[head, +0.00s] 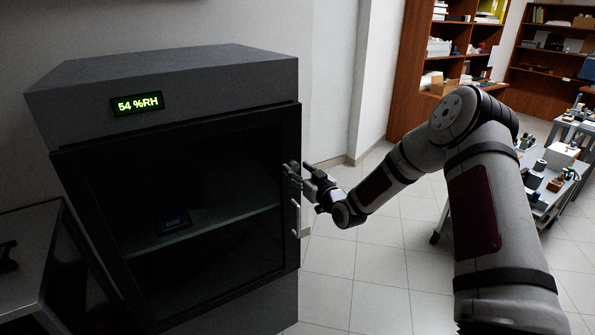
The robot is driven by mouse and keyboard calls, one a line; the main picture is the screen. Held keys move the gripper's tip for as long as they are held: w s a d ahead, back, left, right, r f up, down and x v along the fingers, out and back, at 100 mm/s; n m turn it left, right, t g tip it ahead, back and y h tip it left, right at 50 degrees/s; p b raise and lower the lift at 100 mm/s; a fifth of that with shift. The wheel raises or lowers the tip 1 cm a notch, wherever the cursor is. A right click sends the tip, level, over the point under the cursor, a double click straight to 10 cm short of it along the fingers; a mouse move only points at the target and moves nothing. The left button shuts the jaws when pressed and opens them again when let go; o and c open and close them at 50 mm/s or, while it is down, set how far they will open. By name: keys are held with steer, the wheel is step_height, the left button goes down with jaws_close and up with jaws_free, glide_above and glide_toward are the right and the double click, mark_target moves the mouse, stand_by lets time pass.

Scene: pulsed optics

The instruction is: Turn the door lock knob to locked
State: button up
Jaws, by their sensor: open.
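A dark grey cabinet (180,70) with a dark glass door (110,190) stands at the left in the head view. Its green display (137,104) reads 54 %RH. My gripper (294,174) is at the upper right edge of the door, above the pale vertical handle (296,219). Its fingers are open and very close to the door frame. The lock knob cannot be made out; the gripper may cover it. Contact between the fingers and the door cannot be told at this size.
A dark bench (28,262) stands at the left. A cart (560,180) with several small items stands at the right, before wooden shelves (440,50). The tiled floor (385,270) between is clear.

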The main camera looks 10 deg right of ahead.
steer(key=shift+w+a, duration=0.1)
steer(key=shift+w, duration=0.2)
steer(key=c, duration=1.1)
steer(key=shift+m+b, duration=0.3)
steer(key=shift+m, duration=1)
steer(key=shift+c, duration=0.2)
steer(key=o, duration=1.1)
steer(key=shift+o, duration=0.2)
steer(key=shift+s, duration=0.1)
steer(key=v, duration=1.1)
steer(key=shift+s, duration=0.35)
